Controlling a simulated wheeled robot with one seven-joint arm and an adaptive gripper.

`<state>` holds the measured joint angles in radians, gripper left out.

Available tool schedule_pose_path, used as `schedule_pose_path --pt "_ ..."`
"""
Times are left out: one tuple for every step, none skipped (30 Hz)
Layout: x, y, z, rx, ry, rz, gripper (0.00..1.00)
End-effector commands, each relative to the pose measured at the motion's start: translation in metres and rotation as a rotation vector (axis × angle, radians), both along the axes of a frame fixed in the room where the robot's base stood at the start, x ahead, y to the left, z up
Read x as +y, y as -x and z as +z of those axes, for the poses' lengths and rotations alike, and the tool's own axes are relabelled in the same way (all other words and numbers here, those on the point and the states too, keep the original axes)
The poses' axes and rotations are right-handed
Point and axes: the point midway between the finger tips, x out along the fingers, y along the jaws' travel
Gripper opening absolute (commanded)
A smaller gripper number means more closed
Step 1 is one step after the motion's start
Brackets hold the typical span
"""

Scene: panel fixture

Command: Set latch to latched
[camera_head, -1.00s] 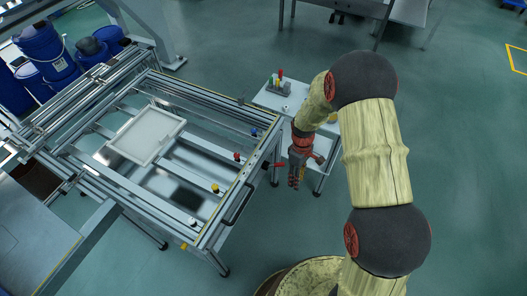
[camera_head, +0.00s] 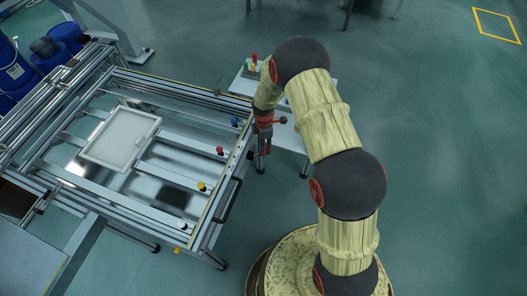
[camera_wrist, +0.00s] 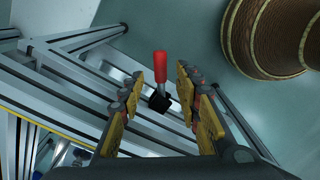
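The latch has a red handle (camera_wrist: 160,66) on a black base (camera_wrist: 159,101), seen in the wrist view on the side of the metal frame (camera_wrist: 75,97). My gripper (camera_wrist: 159,78) is open. Its two fingers stand left and right of the handle in that view, with gaps on both sides. I cannot tell how far the handle lies beyond the fingertips. In the head view my gripper (camera_head: 266,146) points down beside the right edge of the panel fixture (camera_head: 213,203). The latch cannot be made out clearly there.
The fixture carries a pale panel (camera_head: 121,138), blue, red, yellow and white knobs and a black bar handle (camera_head: 229,200) on its near right edge. A small side table (camera_head: 289,136) stands behind my gripper. Blue barrels (camera_head: 63,38) stand at the far left. Open floor lies to the right.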

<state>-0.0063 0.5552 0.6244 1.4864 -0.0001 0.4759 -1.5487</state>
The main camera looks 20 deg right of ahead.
Motion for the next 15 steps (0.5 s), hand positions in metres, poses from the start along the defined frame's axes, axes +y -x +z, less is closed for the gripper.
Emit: schedule_pose_path --pt "0.000 0.001 -0.012 0.002 0.000 0.000 0.33" --pt "0.000 0.001 -0.017 0.001 0.000 0.000 0.33" --pt "0.000 0.000 -0.023 0.001 0.000 -0.001 0.33" --pt "0.000 0.000 -0.027 0.001 0.000 -0.001 0.33" --pt "0.000 0.001 -0.031 0.001 0.000 -0.001 0.33" --pt "0.000 0.001 -0.036 0.002 0.000 -0.001 0.33" --pt "0.000 0.001 -0.038 0.001 0.000 -0.001 0.33" --pt "0.000 0.000 -0.040 0.001 0.000 -0.001 0.33" --pt "0.000 0.000 -0.042 0.000 0.000 -0.001 0.33" --pt "0.000 0.000 -0.043 -0.001 0.000 -0.001 0.33" --pt "0.000 0.000 -0.043 -0.001 0.000 -0.001 0.33" --pt "0.000 -0.001 -0.043 -0.001 0.000 -0.001 0.33" --pt "0.000 0.000 -0.043 -0.001 0.000 -0.001 0.33" --pt "0.000 -0.001 -0.043 -0.001 0.000 -0.001 0.33" --pt "0.000 0.000 -0.043 -0.001 0.000 -0.001 0.33"
